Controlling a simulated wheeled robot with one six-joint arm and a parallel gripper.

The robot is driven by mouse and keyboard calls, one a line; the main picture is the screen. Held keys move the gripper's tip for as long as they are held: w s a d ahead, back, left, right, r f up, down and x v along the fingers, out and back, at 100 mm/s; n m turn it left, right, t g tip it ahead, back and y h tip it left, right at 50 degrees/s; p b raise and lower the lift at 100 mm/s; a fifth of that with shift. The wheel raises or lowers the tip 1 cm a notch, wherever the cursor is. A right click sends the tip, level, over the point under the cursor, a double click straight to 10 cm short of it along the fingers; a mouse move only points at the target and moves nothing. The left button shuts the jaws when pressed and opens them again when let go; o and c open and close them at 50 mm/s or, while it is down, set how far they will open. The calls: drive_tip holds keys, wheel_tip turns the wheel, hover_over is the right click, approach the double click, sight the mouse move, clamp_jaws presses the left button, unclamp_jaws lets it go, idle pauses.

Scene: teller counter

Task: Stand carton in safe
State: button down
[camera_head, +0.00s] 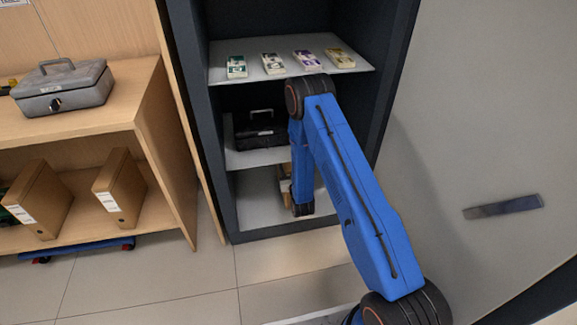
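The dark safe (221,190) stands open, with white shelves inside. A narrow strip of a brown carton (284,184) shows in its lowest compartment, just left of my blue arm's wrist. The rest of the carton is hidden behind my arm, so I cannot tell whether it stands freely or is held. My arm reaches down into the safe's lower part, and its wrist is low in front of the carton. My gripper's fingers are hidden, so their state does not show.
Several banknote bundles lie on the upper shelf (225,75); a black case (258,130) sits on the middle shelf (250,158). Left, a wooden shelf unit (150,110) holds a grey cash box (62,90) and brown file boxes (118,187). The open door (470,130) fills the right.

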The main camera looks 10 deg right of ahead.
sight(287, 172)
drive_tip(key=shift+f, duration=0.25)
drive_tip(key=c, duration=0.8)
unclamp_jaws()
drive_tip(key=shift+o, duration=0.2)
drive_tip(key=s, duration=1.2)
drive_tip(key=shift+r, duration=0.2)
